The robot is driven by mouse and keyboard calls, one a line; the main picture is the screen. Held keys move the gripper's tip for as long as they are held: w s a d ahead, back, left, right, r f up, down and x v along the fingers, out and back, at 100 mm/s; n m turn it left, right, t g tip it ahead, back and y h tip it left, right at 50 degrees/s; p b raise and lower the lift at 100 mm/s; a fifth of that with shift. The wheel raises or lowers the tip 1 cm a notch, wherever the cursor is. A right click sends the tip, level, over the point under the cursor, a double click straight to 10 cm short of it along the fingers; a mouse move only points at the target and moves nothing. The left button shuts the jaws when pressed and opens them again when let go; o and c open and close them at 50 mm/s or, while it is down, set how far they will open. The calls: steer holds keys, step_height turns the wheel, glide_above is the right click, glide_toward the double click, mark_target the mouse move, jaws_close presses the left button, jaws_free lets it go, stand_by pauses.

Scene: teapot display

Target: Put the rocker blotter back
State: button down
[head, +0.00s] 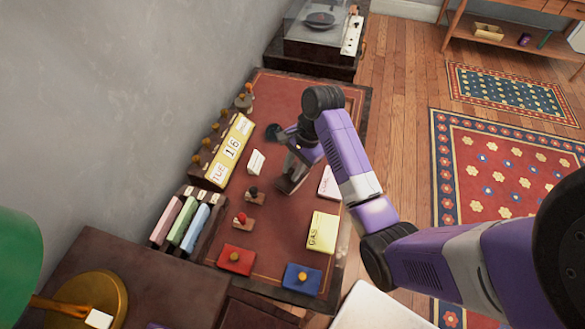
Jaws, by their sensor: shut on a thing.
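My gripper (293,172) reaches down over the middle of the red-topped desk (292,95) in the head view. It is shut on a small dark thing with a pale lower edge, which I take to be the rocker blotter (290,185). The fingers and my wrist hide most of it, so its full shape is unclear. I cannot tell whether it touches the desk top. A dark teal round thing (273,132) lies just behind and left of my gripper.
A red box (237,259), a blue box (302,278) and a yellow pad (322,231) lie nearer. A record player (320,22) stands beyond. The far desk top is clear.

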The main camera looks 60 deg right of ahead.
mark_target(304, 175)
steer(key=c, duration=1.2)
jaws_free()
steer(key=shift+c, duration=0.2)
steer(key=shift+d+r, duration=0.1)
steer(key=shift+r, duration=0.4)
steer(key=p+v, duration=0.8)
steer(key=v, duration=0.3)
steer(key=shift+s, duration=0.1)
